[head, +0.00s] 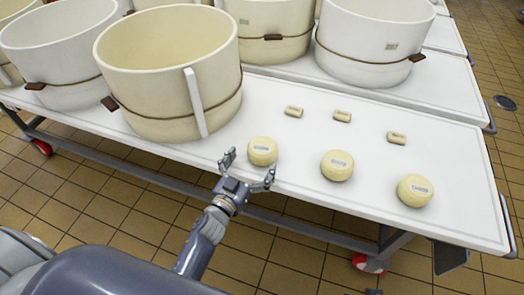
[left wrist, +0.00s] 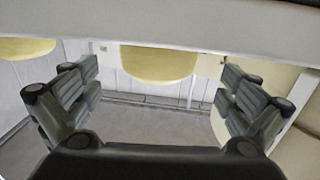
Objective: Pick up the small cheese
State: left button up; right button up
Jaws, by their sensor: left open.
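Three round, pale yellow cheeses with labels stand in a row along the white table's front edge in the head view: a left one (head: 262,151), a middle one (head: 337,166) and a right one (head: 415,190). Three much smaller cheese-coloured pieces lie behind them: left (head: 293,111), middle (head: 342,116) and right (head: 396,138). My left gripper (head: 250,163) is open and empty at the table edge, its fingers spread just in front of the left round cheese. In the left wrist view, a yellow rounded thing (left wrist: 158,62) shows beyond and between the open fingers. My right gripper is out of view.
A large cream vat (head: 165,75) with a handle stands on the white table (head: 350,205), close left of the left round cheese. More vats stand behind and left. Tiled floor lies in front.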

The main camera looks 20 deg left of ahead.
aim_at(263, 148)
pick_arm(q)
jog(key=w, duration=0.3)
jog(key=w+d+b, duration=0.1)
jog(key=w, duration=0.1)
jog(key=shift+w+d+f, duration=0.1)
jog(key=shift+w, duration=0.3)
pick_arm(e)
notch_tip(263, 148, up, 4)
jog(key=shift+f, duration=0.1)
pick_arm(q)
jog(key=c, duration=1.5)
